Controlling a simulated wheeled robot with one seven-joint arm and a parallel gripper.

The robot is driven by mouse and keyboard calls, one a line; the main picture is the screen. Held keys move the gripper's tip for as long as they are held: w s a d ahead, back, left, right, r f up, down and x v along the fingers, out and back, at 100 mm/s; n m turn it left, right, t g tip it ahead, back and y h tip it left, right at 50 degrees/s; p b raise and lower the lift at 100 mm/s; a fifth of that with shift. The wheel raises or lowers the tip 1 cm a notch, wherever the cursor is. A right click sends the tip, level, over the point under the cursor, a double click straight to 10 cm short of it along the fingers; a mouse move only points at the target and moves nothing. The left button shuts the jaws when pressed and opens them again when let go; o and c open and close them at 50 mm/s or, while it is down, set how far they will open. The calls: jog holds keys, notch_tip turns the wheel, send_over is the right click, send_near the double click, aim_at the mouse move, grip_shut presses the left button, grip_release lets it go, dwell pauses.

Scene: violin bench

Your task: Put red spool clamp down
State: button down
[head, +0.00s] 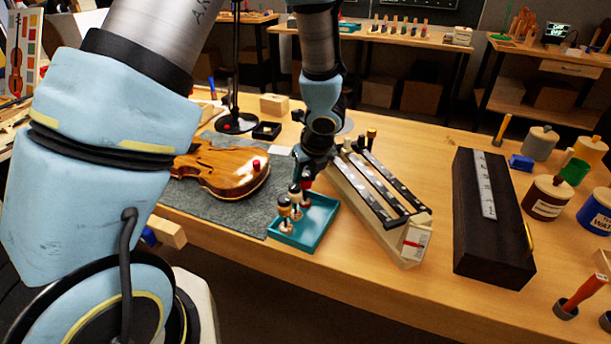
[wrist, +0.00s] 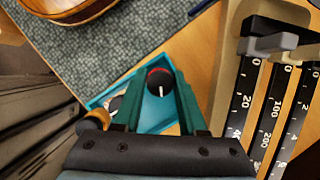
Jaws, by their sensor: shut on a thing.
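The red spool clamp (wrist: 159,82), with a black top and a red band, sits between the fingers of my gripper (wrist: 160,88) in the wrist view. In the head view my gripper (head: 307,172) points down over the back of the teal tray (head: 322,222), and the red clamp (head: 307,180) shows just under it, partly hidden. The tray also shows below the fingers in the wrist view (wrist: 152,120). Whether the held clamp touches the tray floor cannot be told. Other spool clamps (head: 285,207) stand upright in the tray's left part.
A violin body (head: 215,168) lies on a grey mat (head: 225,215) left of the tray, with a small red-topped piece (head: 256,164) on it. A rack with black scaled bars (head: 375,200) stands close on the right. A dark block (head: 490,225) lies farther right.

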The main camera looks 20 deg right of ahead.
jog(key=shift+c, duration=2.3)
grip_release()
jog(key=shift+s+r+p, duration=0.1)
jog(key=shift+r+p, duration=0.3)
jog(key=shift+r, duration=0.05)
jog(key=p+v, duration=0.1)
jog(key=v, duration=1)
jog(key=w+a+r+m+t+h, duration=0.15)
jog(key=w+a+m, duration=0.3)
jog(key=m, duration=0.45)
jog(key=w+a+r+m+h, duration=0.25)
jog(key=w+a+m, duration=0.2)
jog(key=m, duration=0.45)
jog(key=s+a+m+g+y, duration=0.1)
jog(key=s+a+m, duration=0.4)
jog(key=a+m, duration=0.5)
jog(key=s+a+m+g+y, duration=0.2)
jog(key=s+a+m+g, duration=0.1)
jog(key=a+m, duration=0.7)
jog(key=shift+s+a+f, duration=0.25)
jog(key=shift+s+f, duration=0.15)
jog(key=shift+s, duration=0.45)
